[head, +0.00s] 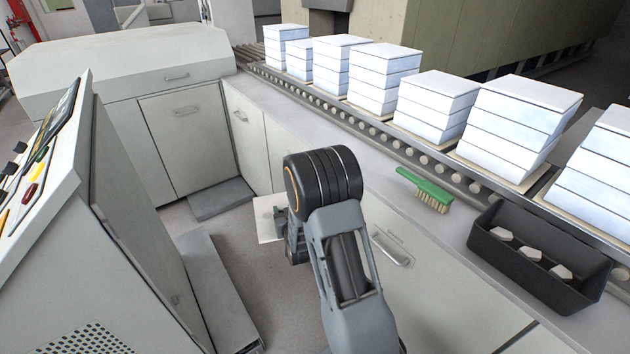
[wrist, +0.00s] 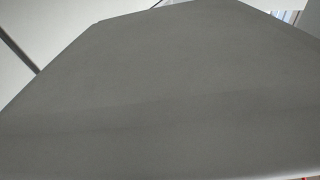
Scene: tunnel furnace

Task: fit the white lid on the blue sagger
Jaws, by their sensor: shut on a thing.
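The white lid (head: 268,222) shows as a pale flat plate to the left of my arm's wrist, partly hidden behind it. My gripper (head: 281,217) is shut on the lid, over the floor gap between the console and the counter; its fingertips are mostly hidden by my arm. In the wrist view a broad flat face, which looks like the shaded lid (wrist: 160,95), fills most of the picture. I cannot pick out a plainly blue sagger; pale bluish-white sagger stacks (head: 515,125) stand along the roller line.
The roller conveyor (head: 375,130) runs behind the counter (head: 345,150). A green brush (head: 425,188) and a black bin (head: 540,255) with pale pieces lie on the counter at right. A control console (head: 50,190) stands at left. The counter left of the brush is clear.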

